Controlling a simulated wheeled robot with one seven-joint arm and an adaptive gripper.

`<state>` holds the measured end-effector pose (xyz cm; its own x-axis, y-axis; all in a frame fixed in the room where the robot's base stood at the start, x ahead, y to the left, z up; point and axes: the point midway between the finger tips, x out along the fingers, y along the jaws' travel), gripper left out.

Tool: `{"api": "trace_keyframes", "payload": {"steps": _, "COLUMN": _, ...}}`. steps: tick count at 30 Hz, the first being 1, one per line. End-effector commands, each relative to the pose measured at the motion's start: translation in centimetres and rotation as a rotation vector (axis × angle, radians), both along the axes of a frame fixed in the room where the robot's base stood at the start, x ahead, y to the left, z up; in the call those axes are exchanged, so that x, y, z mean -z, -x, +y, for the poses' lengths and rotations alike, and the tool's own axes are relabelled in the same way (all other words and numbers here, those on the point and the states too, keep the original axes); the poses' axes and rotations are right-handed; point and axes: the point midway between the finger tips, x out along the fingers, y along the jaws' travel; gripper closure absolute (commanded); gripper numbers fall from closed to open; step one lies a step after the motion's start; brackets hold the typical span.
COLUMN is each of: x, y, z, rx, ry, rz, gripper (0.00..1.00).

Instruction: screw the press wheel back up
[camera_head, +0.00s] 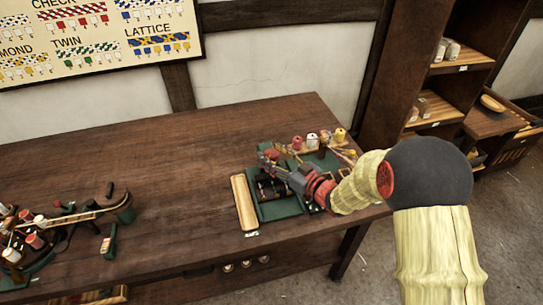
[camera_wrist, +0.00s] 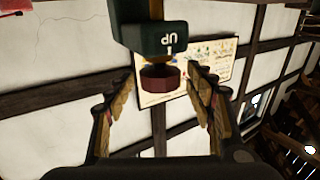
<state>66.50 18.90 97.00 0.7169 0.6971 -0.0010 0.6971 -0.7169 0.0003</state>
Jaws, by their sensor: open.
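The press wheel (camera_wrist: 160,80) is a dark red round knob under a dark green block (camera_wrist: 150,38) in the wrist view. The block carries an upside-down "UP" label with a mark. My gripper (camera_wrist: 158,88) is open, with one yellowish finger on each side of the wheel. Gaps show between the fingers and the wheel, and I see no contact. In the head view my gripper (camera_head: 274,168) is over the green press base (camera_head: 282,208) at the right end of the bench. My arm and gripper hide much of the press there.
Several coloured spools (camera_head: 312,140) stand behind the press. A pale wooden block (camera_head: 243,202) lies to its left. A green rope device (camera_head: 122,210) with spools is at the bench's left. The bench middle (camera_head: 170,160) is clear. A shelf (camera_head: 440,90) stands at the right.

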Motion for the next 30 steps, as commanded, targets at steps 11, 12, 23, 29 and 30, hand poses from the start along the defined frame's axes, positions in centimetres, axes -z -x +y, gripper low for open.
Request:
{"api": "trace_keyframes", "payload": {"steps": 11, "x": -0.06, "y": -0.57, "z": 0.55, "rx": 0.000, "ry": -0.001, "rz": -0.001, "gripper": 0.46}}
{"api": "trace_keyframes", "payload": {"steps": 12, "x": -0.06, "y": -0.57, "z": 0.55, "rx": 0.000, "ry": 0.000, "rz": 0.000, "gripper": 0.48}}
{"api": "trace_keyframes", "payload": {"steps": 23, "x": -0.04, "y": -0.55, "z": 0.54, "rx": 0.000, "ry": 0.000, "rz": 0.000, "gripper": 0.68}}
{"api": "trace_keyframes", "payload": {"steps": 29, "x": -0.04, "y": -0.55, "z": 0.54, "rx": 0.000, "ry": 0.000, "rz": 0.000, "gripper": 0.80}}
{"api": "trace_keyframes", "payload": {"steps": 30, "x": -0.04, "y": -0.55, "z": 0.54, "rx": 0.000, "ry": 0.000, "rz": 0.000, "gripper": 0.82}}
